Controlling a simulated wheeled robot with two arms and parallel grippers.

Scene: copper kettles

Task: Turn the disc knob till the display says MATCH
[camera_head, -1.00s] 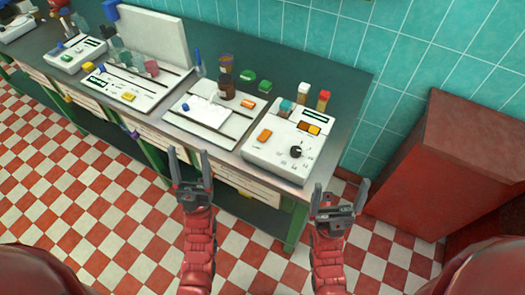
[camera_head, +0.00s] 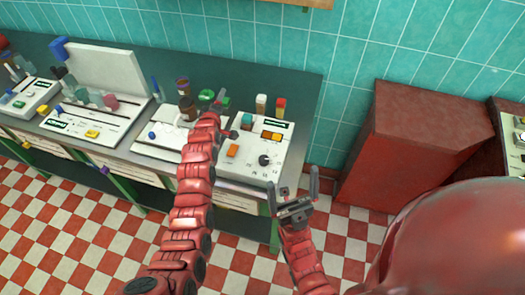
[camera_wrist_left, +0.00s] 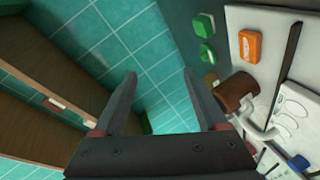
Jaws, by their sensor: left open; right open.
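A black round knob (camera_head: 264,160) sits on the sloping top of the white device at the right end of the bench. The device's small dark display (camera_head: 277,124) is near its back edge; its lettering is too small to read. My left gripper (camera_head: 217,98) is over the bench, left of and behind the knob, apart from it. In the left wrist view its jaws (camera_wrist_left: 160,75) are open with nothing between them. My right gripper (camera_head: 292,178) is open and empty in front of the bench, near the device's right front corner and apart from the knob.
The device also carries orange buttons (camera_head: 232,151) and upright colored pegs (camera_head: 261,104). A brown jar (camera_wrist_left: 236,91) and green blocks (camera_wrist_left: 203,24) are beside my left gripper in the wrist view. A red cabinet (camera_head: 400,150) stands to the right. More white devices stand left.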

